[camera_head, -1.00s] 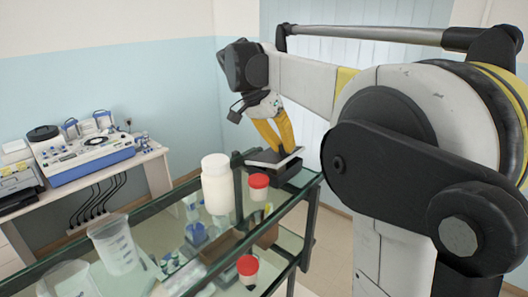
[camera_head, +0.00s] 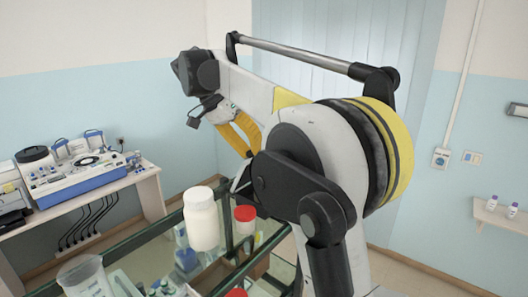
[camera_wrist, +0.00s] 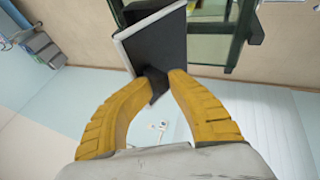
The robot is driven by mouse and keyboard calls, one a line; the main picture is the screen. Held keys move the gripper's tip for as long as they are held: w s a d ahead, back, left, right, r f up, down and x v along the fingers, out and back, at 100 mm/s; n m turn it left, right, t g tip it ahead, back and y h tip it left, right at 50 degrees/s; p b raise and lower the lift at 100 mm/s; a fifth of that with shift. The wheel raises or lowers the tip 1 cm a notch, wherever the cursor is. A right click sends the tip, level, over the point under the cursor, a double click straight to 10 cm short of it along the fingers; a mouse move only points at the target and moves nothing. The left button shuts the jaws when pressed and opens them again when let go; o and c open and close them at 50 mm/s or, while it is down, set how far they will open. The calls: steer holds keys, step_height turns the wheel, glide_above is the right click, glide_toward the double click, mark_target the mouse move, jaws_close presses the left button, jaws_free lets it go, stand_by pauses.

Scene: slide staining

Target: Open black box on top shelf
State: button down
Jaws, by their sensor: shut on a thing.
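The black box (camera_wrist: 158,42) shows in the wrist view as a dark, tilted panel with a pale edge. My gripper (camera_wrist: 158,76) has both yellow fingers closed together on its near dark edge. In the head view my gripper (camera_head: 246,152) points down at the right end of the glass top shelf (camera_head: 150,235). Most of the box is hidden behind my own arm there. I cannot tell how far its lid is raised.
A white bottle (camera_head: 201,225) and a red-capped jar (camera_head: 244,218) stand close beside my gripper on the shelf. A clear beaker (camera_head: 85,278) is at the front left. A side table (camera_head: 110,190) with a lab instrument (camera_head: 80,178) stands at the left.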

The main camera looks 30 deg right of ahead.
steer(key=shift+w+a+f+n+g+h+p, duration=0.1)
steer(key=shift+w+a+f+n+g+h, duration=0.1)
steer(key=shift+w+g, duration=0.25)
steer(key=shift+w+a+f+n+g+h+p, duration=0.1)
steer(key=shift+w+a+g+h+p, duration=0.1)
steer(key=shift+w+g, duration=0.25)
steer(key=shift+w+a+f+n+g+h+p, duration=0.1)
steer(key=shift+w+a+f+g, duration=0.15)
steer(key=shift+w, duration=0.3)
steer(key=c, duration=1.4)
jaws_free()
steer(key=shift+w, duration=0.15)
steer(key=shift+r, duration=0.15)
